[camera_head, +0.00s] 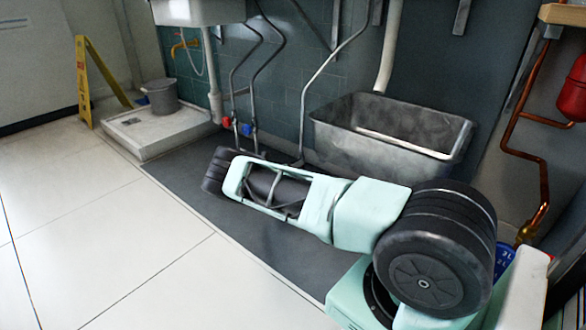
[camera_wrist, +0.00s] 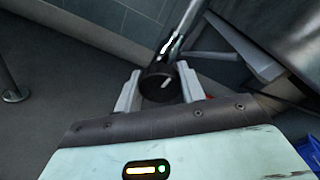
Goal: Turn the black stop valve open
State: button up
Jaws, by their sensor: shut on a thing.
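The black stop valve (camera_wrist: 157,80) shows in the wrist view as a round dark knob with a small pale mark on its face. A shiny metal pipe (camera_wrist: 184,30) runs up from behind it. My gripper (camera_wrist: 161,90) has one grey finger on each side of the knob and is shut on it. In the head view my arm reaches away toward the wall pipes, and its wrist hides the gripper and the black valve.
A red valve (camera_head: 226,122) and a blue valve (camera_head: 247,129) sit on pipes just beyond my wrist. A metal basin (camera_head: 390,130) stands right of them against the wall. A grey bucket (camera_head: 161,97) and yellow sign (camera_head: 84,80) are at far left. The pale floor is clear.

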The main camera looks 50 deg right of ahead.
jog(key=shift+a+f, duration=0.1)
dwell(0.3)
jog(key=o, duration=1)
jog(key=shift+c, duration=0.2)
jog(key=s+a+r+p, duration=0.1)
jog(key=a+p, duration=0.6)
jog(key=a, duration=1)
jog(key=shift+s+r, duration=0.3)
jog(key=shift+r, duration=0.2)
jog(key=shift+a, duration=0.1)
jog(key=shift+r, duration=0.1)
